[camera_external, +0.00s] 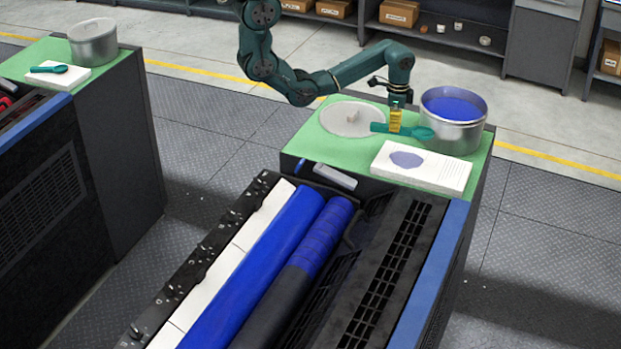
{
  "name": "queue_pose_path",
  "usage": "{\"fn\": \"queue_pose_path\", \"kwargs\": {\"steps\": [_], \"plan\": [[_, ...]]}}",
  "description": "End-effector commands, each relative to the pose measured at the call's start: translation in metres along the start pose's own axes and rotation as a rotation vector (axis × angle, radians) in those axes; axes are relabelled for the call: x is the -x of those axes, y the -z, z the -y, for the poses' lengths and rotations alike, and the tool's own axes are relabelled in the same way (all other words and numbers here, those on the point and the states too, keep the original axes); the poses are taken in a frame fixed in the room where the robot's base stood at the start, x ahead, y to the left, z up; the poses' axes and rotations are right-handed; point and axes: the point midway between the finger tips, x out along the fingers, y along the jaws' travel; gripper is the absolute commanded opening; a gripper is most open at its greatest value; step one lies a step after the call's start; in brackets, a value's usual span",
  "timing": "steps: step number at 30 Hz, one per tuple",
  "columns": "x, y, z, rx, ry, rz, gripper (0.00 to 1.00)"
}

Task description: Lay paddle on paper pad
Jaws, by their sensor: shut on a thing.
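My gripper (395,122) is shut on the teal paddle (421,132), which it holds about level over the green mat, beside the ink pot. The paddle's broad end points right, toward the pot, and its handle end points left. The white paper pad (446,177) lies in front of the pot, nearer the camera, with a blue-grey blot (407,159) on its left part. The paddle is apart from the pad, behind it in the picture. The jaws are small here and partly hide the paddle's middle.
The open metal pot (455,136) holds blue ink. A round grey lid (352,119) lies left of the paddle. The green mat (312,150) carries them all. Blue rollers (262,254) lie in front. Another unit at left has a closed pot (93,42) and a paddle on a pad.

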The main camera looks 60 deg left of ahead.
Motion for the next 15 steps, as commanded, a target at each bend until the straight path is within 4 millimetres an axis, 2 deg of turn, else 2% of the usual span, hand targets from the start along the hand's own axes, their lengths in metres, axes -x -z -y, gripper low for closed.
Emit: {"fn": "queue_pose_path", "kwargs": {"steps": [4,12,15], "plan": [[-0.034,-0.002,-0.001,0.000,-0.004,0.006,0.00],[-0.077,-0.002,-0.001,-0.001,-0.003,0.006,0.00],[-0.088,-0.001,0.000,-0.001,-0.001,0.003,0.00]]}}
